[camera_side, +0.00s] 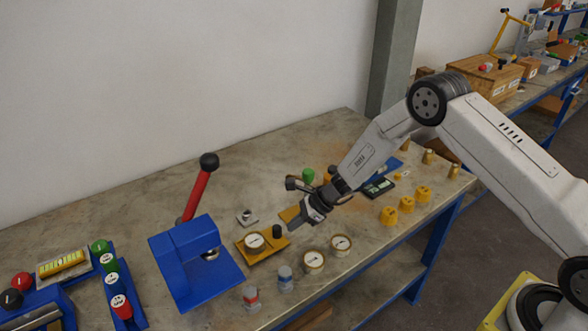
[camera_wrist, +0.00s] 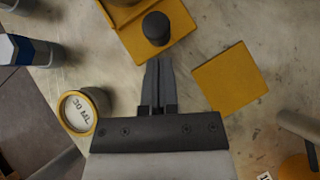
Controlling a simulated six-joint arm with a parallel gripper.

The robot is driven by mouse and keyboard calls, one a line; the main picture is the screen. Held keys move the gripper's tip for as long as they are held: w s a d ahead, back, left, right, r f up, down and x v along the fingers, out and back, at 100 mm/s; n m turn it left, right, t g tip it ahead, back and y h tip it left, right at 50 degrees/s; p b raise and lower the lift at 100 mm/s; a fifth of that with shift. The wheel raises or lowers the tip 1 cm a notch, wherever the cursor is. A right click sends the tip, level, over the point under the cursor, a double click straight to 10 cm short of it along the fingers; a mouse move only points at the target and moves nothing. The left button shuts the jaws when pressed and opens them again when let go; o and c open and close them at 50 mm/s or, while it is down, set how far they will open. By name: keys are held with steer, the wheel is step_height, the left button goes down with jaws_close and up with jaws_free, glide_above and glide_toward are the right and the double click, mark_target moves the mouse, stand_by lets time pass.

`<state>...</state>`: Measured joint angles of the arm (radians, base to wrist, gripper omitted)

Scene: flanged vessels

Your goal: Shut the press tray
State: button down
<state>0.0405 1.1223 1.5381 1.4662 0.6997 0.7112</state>
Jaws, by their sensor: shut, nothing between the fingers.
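The blue press (camera_side: 183,252) stands on the workbench with its red lever (camera_side: 196,195) raised. The yellow press tray (camera_side: 265,252) is out to the right of the press and carries a round white-topped vessel (camera_side: 254,241). A black knob (camera_side: 277,231) stands at the tray's right end. In the wrist view the knob (camera_wrist: 156,28) is on the yellow tray (camera_wrist: 182,18), just beyond my fingertips. My gripper (camera_side: 293,221) is shut and empty, right of the knob. Its fingers (camera_wrist: 158,62) are together and point at the knob; whether they touch it I cannot tell.
A flat yellow plate (camera_wrist: 230,78) lies right of my fingers. A round vessel marked 30 ML (camera_wrist: 78,112) stands to their left. Two such vessels (camera_side: 314,262) and small red and blue-capped bottles (camera_side: 286,279) stand at the bench's front. A small metal piece (camera_side: 247,217) lies behind the tray.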

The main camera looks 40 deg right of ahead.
mark_target(261, 248)
steer(key=shift+w+a, duration=0.2)
steer(key=shift+a, duration=0.2)
steer(key=a, duration=1.2)
steer(key=shift+a, duration=0.35)
steer(key=shift+s+d, duration=0.25)
steer(key=shift+d, duration=0.3)
steer(key=d, duration=0.1)
steer(key=s+d, duration=0.1)
steer(key=d, duration=0.1)
steer(key=shift+s+d, duration=0.15)
steer(key=shift+d, duration=0.05)
steer(key=v, duration=1)
